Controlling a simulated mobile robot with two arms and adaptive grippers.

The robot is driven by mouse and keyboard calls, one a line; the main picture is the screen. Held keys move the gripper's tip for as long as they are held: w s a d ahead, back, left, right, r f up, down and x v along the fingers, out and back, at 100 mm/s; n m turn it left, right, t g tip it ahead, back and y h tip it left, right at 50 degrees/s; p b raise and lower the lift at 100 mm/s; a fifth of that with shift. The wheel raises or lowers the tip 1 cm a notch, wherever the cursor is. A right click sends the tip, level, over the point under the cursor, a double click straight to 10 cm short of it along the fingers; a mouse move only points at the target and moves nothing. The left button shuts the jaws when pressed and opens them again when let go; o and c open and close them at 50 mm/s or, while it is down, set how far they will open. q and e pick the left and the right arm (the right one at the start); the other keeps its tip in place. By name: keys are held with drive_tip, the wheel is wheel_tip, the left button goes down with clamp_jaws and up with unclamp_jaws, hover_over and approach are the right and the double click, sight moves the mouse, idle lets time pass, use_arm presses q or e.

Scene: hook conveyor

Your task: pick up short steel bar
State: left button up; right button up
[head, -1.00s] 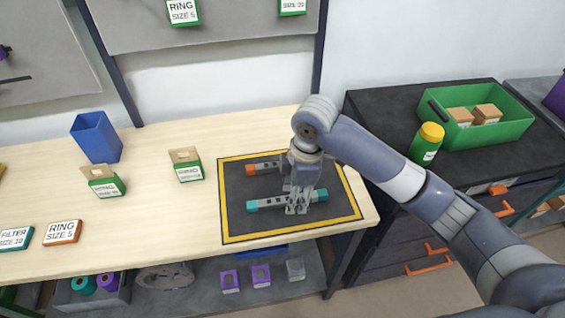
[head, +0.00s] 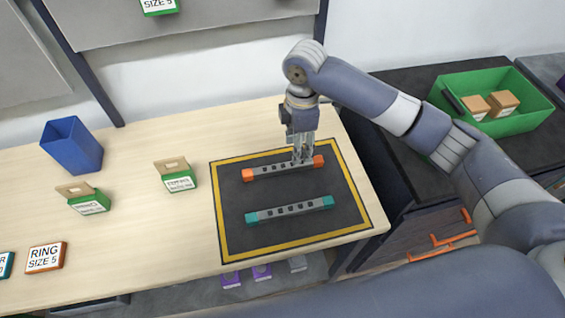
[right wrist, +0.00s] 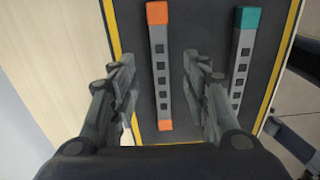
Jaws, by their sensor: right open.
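Two grey steel bars with a row of dark square holes lie on the dark mat (head: 236,190). One bar (head: 282,171) has orange ends and lies at the back. The other bar (head: 292,209) has teal ends and lies nearer. They look close in length, and I cannot surely tell which is the short one. My right gripper (head: 302,157) is open, pointing down over the right part of the orange-ended bar. In the right wrist view its fingers (right wrist: 158,62) stand either side of the orange-ended bar (right wrist: 160,75), with the teal-ended bar (right wrist: 241,62) to the right, outside them.
A yellow border frames the mat on the pale wooden table (head: 140,225). Small green-labelled boxes (head: 178,181) and a blue bin (head: 72,145) stand to the left. A green crate (head: 515,112) with cardboard boxes sits on the dark cabinet at right. The mat is otherwise clear.

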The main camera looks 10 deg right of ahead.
sight(283, 168)
drive_tip(key=shift+s+f, duration=0.15)
drive_tip(key=shift+f, duration=0.95)
wheel_tip(283, 168, down, 5)
drive_tip(key=shift+r+p, duration=0.2)
drive_tip(key=shift+p, duration=0.7)
drive_tip(key=c, duration=0.9)
use_arm(q)
drive_tip(key=shift+s+r, duration=0.75)
drive_tip(key=shift+r, duration=0.2)
use_arm(e)
clamp_jaws()
